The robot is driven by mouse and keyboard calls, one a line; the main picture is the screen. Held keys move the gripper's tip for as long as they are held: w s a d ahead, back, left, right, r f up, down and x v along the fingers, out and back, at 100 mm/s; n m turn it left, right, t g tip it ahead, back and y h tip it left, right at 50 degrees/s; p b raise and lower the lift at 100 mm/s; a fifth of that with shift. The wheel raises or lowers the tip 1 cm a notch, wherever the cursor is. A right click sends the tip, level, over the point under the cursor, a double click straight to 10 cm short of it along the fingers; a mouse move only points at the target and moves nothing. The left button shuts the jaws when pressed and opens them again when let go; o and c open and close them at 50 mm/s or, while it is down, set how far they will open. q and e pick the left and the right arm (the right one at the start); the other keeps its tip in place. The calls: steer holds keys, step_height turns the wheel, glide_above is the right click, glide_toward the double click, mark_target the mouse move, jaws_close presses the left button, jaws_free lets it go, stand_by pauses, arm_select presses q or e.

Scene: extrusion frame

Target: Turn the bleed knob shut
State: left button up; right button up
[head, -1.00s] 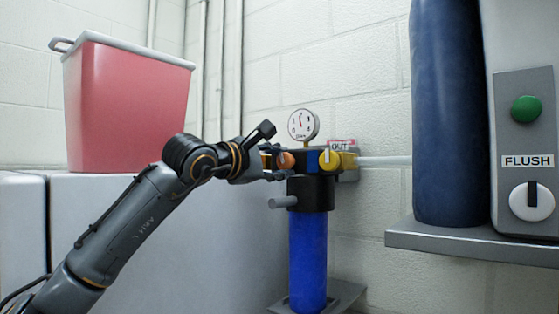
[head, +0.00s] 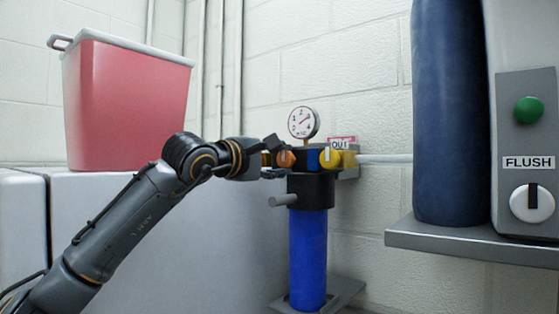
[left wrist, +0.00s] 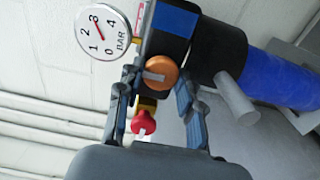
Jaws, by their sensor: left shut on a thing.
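An orange round knob (head: 286,159) with a pale mark sits on the black and blue filter head (head: 312,158). My left gripper (head: 275,158) reaches it from the left. In the left wrist view its two fingers (left wrist: 157,80) close around the orange knob (left wrist: 165,64) from both sides. A red knob (left wrist: 142,121) with a pale mark lies lower between the fingers, nearer the palm. No label on the orange knob can be read, so I cannot tell from marks which is the bleed knob. My right gripper is out of view.
A pressure gauge (head: 303,122) stands above the head, needle toward 3. A grey stub (head: 283,201) sticks out below. A blue tank (head: 447,110) and FLUSH panel (head: 527,130) stand right.

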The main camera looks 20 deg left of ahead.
arm_select(q)
steer(key=shift+f, duration=0.1)
steer(key=o, duration=1.2)
steer(key=shift+c, duration=0.2)
steer(key=shift+s, duration=0.15)
steer(key=v, duration=1.1)
steer(key=shift+s, duration=0.4)
steer(key=shift+a, duration=0.1)
